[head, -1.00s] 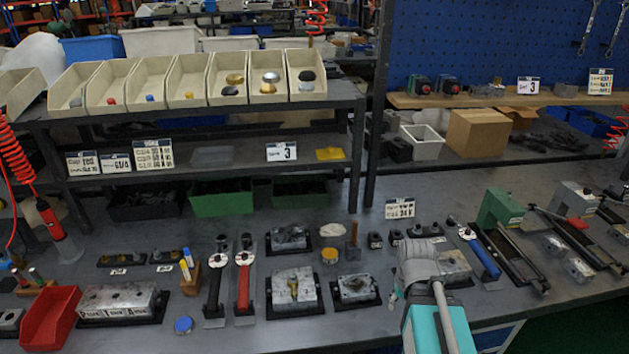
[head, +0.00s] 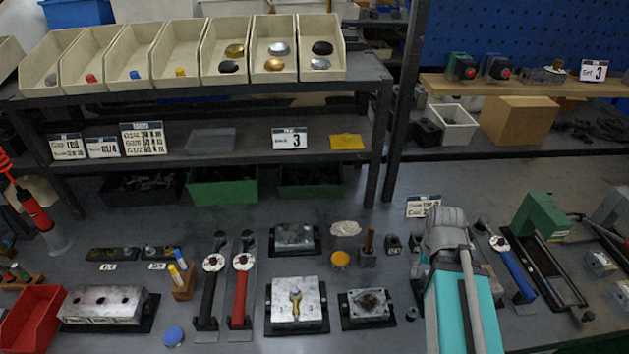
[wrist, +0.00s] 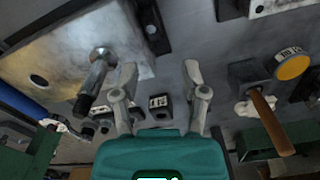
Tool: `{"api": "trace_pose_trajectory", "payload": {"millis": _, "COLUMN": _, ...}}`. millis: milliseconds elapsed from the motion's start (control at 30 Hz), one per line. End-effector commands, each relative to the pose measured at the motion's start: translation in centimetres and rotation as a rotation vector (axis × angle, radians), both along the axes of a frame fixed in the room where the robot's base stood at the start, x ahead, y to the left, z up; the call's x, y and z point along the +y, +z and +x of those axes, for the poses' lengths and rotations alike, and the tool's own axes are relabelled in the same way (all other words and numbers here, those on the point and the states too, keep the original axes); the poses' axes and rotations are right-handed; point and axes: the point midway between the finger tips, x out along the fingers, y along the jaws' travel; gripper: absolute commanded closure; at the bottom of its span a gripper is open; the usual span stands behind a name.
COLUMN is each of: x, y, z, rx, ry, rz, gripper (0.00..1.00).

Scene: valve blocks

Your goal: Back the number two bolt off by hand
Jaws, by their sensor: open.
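My gripper (wrist: 160,72) is open in the wrist view, its two fingers apart with nothing between them. A bolt (wrist: 94,80) with a bright collar stands out of a pale metal block (wrist: 60,62), just left of the left finger and apart from it. The block also has a dark hole. I cannot read a number on the bolt, so I cannot tell if it is number two. In the head view my arm hides this block and the gripper's fingers.
A wooden-handled tool (wrist: 268,122) and a yellow-topped cap (wrist: 293,67) lie right of the gripper. Small dark blocks (wrist: 160,106) stand below the fingers. In the head view, a blue-handled tool (head: 519,277) lies right of my arm and a metal block (head: 367,303) left.

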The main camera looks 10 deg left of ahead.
Motion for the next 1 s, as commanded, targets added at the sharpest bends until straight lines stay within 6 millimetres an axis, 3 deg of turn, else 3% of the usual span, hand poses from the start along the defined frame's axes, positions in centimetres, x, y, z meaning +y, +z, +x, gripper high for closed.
{"api": "trace_pose_trajectory", "payload": {"millis": 433, "x": 0.0, "y": 0.0, "z": 0.0, "rx": 0.0, "ry": 0.0, "rz": 0.0, "gripper": 0.43}}
{"api": "trace_pose_trajectory", "payload": {"millis": 500, "x": 0.0, "y": 0.0, "z": 0.0, "rx": 0.0, "ry": 0.0, "rz": 0.0, "gripper": 0.34}}
{"api": "trace_pose_trajectory", "payload": {"millis": 667, "x": 0.3, "y": 0.5, "z": 0.4, "rx": -0.002, "ry": 0.02, "rz": 0.0, "gripper": 0.33}}
{"api": "trace_pose_trajectory", "payload": {"millis": 867, "x": 1.7, "y": 2.5, "z": 2.1, "rx": -0.011, "ry": 0.13, "rz": 0.0, "gripper": 0.33}}
{"api": "trace_pose_trajectory", "payload": {"millis": 1000, "x": 3.6, "y": 4.8, "z": 4.4, "rx": -0.021, "ry": 0.279, "rz": -0.001, "gripper": 0.33}}
